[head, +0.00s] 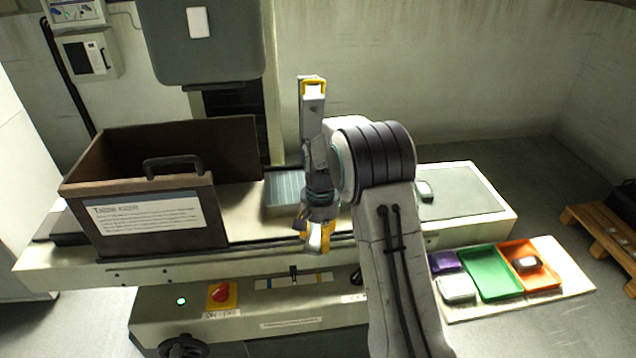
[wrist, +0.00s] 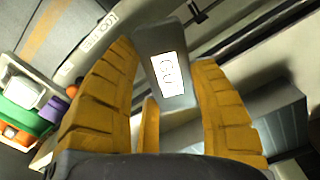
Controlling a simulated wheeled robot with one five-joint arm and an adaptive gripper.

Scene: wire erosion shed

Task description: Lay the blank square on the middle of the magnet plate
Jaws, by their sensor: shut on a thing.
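My gripper (head: 316,240) points down in front of the magnet plate, over the machine table's front edge; its yellow fingers are shut on the blank. The blank is a grey block with a white lettered label (wrist: 168,75), held between the fingers in the wrist view; in the head view only a pale bit of it shows (head: 317,238). The magnet plate (head: 284,186) is a blue-grey striped plate on the table, behind and left of the gripper. My arm hides its right part. A grey block-like shape at the right of the wrist view (wrist: 288,118) may be the plate.
A tall brown open box (head: 150,226) with a handle stands left of the plate. Green (head: 490,272) and orange (head: 541,282) trays sit lower right. A red switch (head: 221,293) is on the machine front.

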